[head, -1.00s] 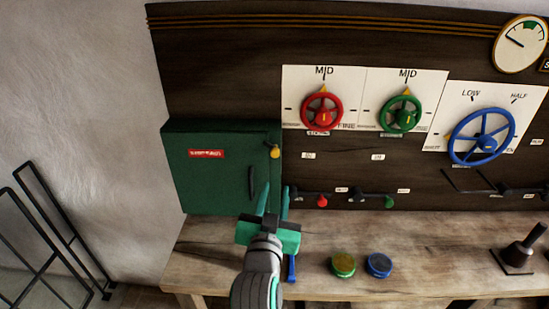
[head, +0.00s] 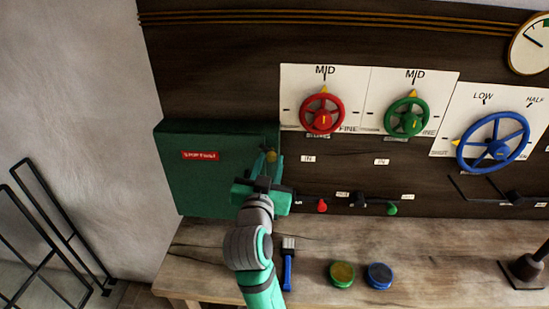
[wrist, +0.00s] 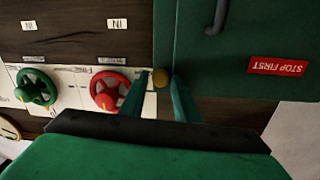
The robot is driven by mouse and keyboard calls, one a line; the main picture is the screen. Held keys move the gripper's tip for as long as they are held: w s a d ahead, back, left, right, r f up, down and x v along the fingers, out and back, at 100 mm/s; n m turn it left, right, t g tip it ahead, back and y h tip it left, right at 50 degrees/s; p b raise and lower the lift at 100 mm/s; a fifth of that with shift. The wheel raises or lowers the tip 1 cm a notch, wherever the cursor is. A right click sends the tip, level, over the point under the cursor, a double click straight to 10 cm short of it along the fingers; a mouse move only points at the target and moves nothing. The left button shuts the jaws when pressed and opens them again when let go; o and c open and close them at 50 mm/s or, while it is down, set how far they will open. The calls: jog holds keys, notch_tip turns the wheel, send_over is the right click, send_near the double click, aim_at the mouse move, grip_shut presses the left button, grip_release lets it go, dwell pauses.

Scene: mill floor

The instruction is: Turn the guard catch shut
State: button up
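The guard is a green box (head: 180,185) on the wall at left, with a red STOP FIRST label (head: 200,155). Its door looks closed. I cannot tell which way the catch is turned. My gripper (head: 270,163) is at the catch, its fingers pointing at the box.
Red (head: 322,113), green (head: 407,118) and blue (head: 493,143) handwheels are on the panel to the right. Small levers with red (head: 322,206) and green (head: 392,210) knobs sit below. A blue-handled brush (head: 288,268) and green (head: 342,274) and blue (head: 380,276) discs lie on the bench.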

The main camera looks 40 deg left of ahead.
jog(key=shift+w+a, duration=0.25)
jog(key=shift+w, duration=0.15)
grip_shut()
jog(key=shift+n, duration=0.3)
jog(key=shift+f+n, duration=0.1)
jog(key=shift+n, duration=3)
grip_release()
